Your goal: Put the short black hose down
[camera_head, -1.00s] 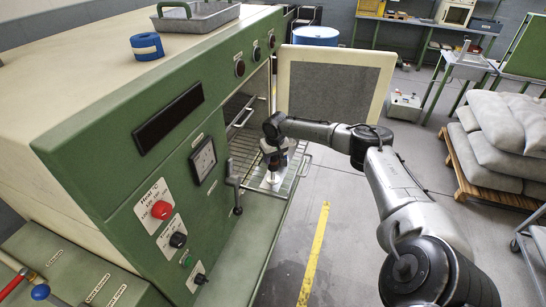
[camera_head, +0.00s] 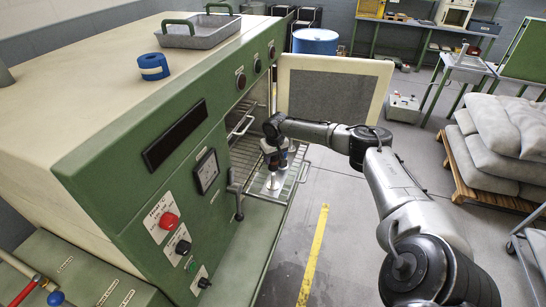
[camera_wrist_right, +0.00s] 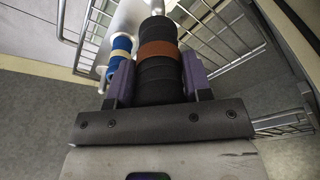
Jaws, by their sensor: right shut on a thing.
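The short black hose (camera_wrist_right: 160,88), ribbed and with a brown band near its far end, stands between the purple fingers of my right gripper (camera_wrist_right: 158,76) in the right wrist view. The fingers are shut on it from both sides. In the head view my right gripper (camera_head: 276,158) is at the open doorway of the green machine, over the wire rack (camera_head: 292,192). I cannot tell there whether the hose touches the rack. A blue-banded piece (camera_wrist_right: 120,48) stands left of the hose. My left gripper is not in view.
The open door (camera_head: 334,103) of the green machine (camera_head: 130,185) stands just beyond my right gripper. A blue tape roll (camera_head: 153,67) and a metal tray (camera_head: 199,32) sit on its top. A pallet of sacks (camera_head: 500,140) is at the right. The floor between is clear.

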